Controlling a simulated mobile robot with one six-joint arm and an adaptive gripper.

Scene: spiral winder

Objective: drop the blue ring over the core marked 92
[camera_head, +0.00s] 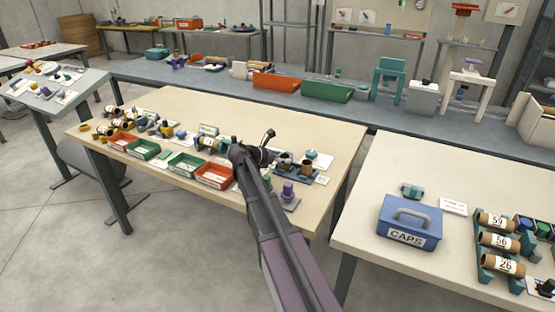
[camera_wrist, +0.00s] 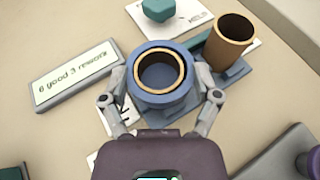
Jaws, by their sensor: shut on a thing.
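In the wrist view the blue ring (camera_wrist: 160,97) is between the two fingertips of my gripper (camera_wrist: 162,93), which is shut on its outer sides. A brown cardboard core (camera_wrist: 160,70) shows upright inside the ring, with its rim visible through the opening. The ring appears to be around this core; how low it sits is hard to tell. No number is readable on the core. A second upright brown core (camera_wrist: 231,42) stands to the right on a blue base (camera_wrist: 236,75). In the head view my gripper (camera_head: 265,154) is over the wooden table, and the ring is not clear there.
A grey sign (camera_wrist: 77,76) reading "6 good 3 rework" stands left of the ring. A teal piece (camera_wrist: 157,9) lies on a white card behind it. Red and green trays (camera_head: 214,175) line the table's front left. A purple piece (camera_head: 288,189) stands near the front edge.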

